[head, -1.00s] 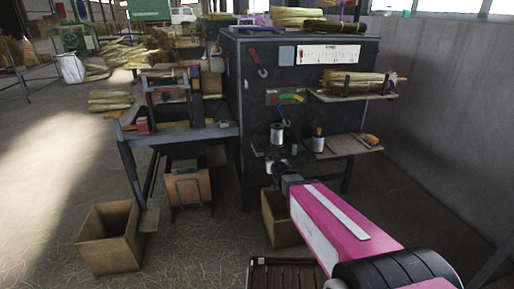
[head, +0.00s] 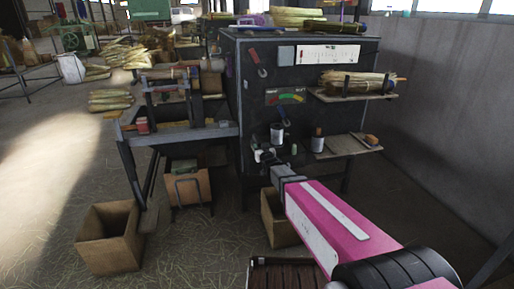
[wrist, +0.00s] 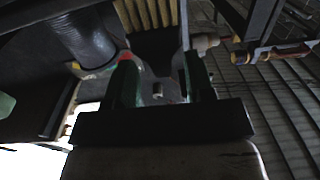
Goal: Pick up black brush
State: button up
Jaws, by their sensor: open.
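My gripper (head: 265,157) is low in front of the dark cabinet panel, below a white spool (head: 277,134). In the wrist view my gripper (wrist: 160,88) has its two dark fingers apart, with nothing clearly held between them.
The dark cabinet (head: 245,120) carries an upper shelf (head: 325,96) with a straw bundle. A workbench (head: 180,136) adjoins it on the left. Cardboard boxes (head: 110,250) stand on the floor. The wrist view shows a dark ribbed cylinder (wrist: 85,35) close at upper left.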

aim_at(259, 143)
jog(key=x, duration=0.4)
grip_shut()
jog(key=shift+s, duration=0.1)
jog(key=shift+r, duration=0.15)
